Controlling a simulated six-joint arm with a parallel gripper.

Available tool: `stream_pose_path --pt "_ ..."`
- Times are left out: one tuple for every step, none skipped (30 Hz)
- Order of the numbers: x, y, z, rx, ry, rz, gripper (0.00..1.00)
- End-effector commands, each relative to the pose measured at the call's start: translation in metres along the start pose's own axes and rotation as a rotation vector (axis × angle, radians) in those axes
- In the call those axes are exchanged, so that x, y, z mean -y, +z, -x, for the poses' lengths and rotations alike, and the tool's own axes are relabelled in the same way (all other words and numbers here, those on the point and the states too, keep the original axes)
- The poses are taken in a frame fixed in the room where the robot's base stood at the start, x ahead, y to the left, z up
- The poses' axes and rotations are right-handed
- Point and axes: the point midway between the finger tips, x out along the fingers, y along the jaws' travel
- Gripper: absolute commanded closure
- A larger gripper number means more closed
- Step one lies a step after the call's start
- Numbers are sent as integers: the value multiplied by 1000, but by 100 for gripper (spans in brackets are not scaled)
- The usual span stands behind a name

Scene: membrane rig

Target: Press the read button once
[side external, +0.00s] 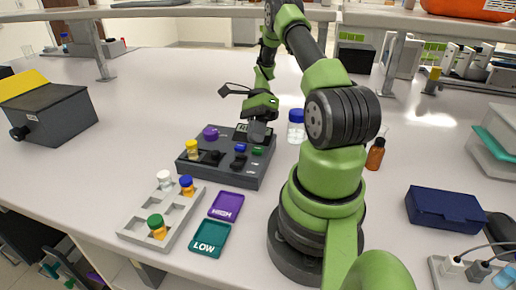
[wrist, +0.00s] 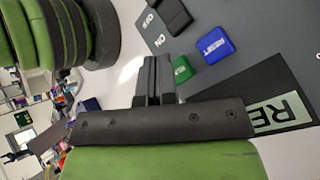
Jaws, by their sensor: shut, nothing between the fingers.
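The membrane rig (side external: 225,178) is a dark grey box on the bench in the side view. On its top are a blue button (side external: 240,148) and a green button (side external: 257,151). In the wrist view the blue button (wrist: 214,45) reads RESET. The green button (wrist: 182,68) sits beside it, partly covered by my fingers, its label not legible. My gripper (side external: 257,136) is shut and empty over the rig's right part, near the green button. Its fingers also show in the wrist view (wrist: 157,68). I cannot tell whether they touch anything.
An ON/OFF switch (wrist: 160,30) is near the buttons. A display (wrist: 285,114) stands on the rig. A vial rack (side external: 142,222), HIGH tray (side external: 226,206) and LOW tray (side external: 209,240) lie in front.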

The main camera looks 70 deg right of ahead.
Motion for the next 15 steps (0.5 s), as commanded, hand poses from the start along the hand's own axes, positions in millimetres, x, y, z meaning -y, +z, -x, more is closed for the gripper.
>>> stream_pose_path --pt "0 0 0 0 0 0 100" --pt "0 0 0 0 0 0 100" --pt "0 0 0 0 0 0 100" --pt "0 0 0 0 0 0 100" --pt "0 0 0 0 0 0 100" --pt "0 0 0 0 0 0 100" --pt "0 0 0 0 0 0 100" --pt "0 0 0 0 0 0 100" --pt "0 0 0 0 0 0 100" --pt "0 0 0 0 0 0 100" --pt "0 0 -1 0 0 0 100" --pt "1 -1 -1 0 1 0 100" --pt "1 -1 -2 0 1 0 100" --pt "2 -2 -3 0 1 0 100" --pt "2 -2 -4 0 1 0 100"
